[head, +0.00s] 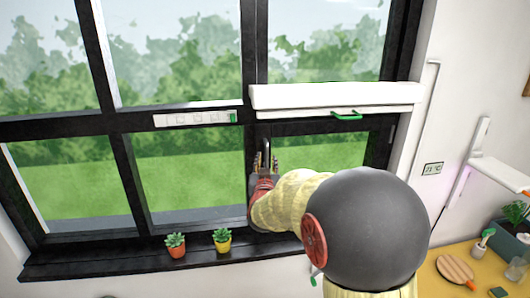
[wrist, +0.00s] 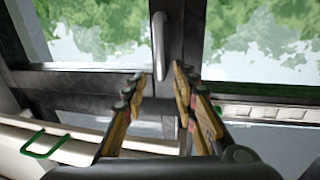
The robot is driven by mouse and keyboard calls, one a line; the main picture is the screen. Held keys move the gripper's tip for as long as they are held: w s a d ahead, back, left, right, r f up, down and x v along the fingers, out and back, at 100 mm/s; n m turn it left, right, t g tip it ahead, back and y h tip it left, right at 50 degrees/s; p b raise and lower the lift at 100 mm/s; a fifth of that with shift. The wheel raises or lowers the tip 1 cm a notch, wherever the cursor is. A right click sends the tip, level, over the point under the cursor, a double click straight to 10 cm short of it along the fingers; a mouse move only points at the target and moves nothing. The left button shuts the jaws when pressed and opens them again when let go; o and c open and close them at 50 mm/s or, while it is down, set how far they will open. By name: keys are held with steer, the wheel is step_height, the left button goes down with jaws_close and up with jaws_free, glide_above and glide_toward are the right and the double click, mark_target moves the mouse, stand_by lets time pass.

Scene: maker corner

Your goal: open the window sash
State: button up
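The window sash (head: 325,126) is the dark-framed lower right pane in the head view, and it looks closed. Its slim grey handle (head: 267,150) stands on the left side of the frame, and it also shows in the wrist view (wrist: 159,45). My gripper (head: 265,163) is at the handle, with its yellow-padded fingers pointing at it. In the wrist view my gripper (wrist: 160,72) has its fingers apart, and one end of the handle appears between or just beyond the fingertips. I cannot tell whether they touch. My arm hides part of the sash.
A white blind box (head: 335,97) with a green pull (head: 346,116) hangs above the sash. A white strip (head: 195,118) is on the frame to the left. Two potted plants (head: 175,245) (head: 222,240) stand on the sill (head: 120,257). A yellow desk (head: 435,285) is at right.

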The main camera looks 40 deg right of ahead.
mark_target(267, 152)
steer(key=shift+p+x, duration=0.95)
steer(key=shift+x, duration=2.9)
steer(key=shift+c, duration=1.2)
steer(key=c, duration=0.5)
jaws_close()
steer(key=shift+r, duration=0.1)
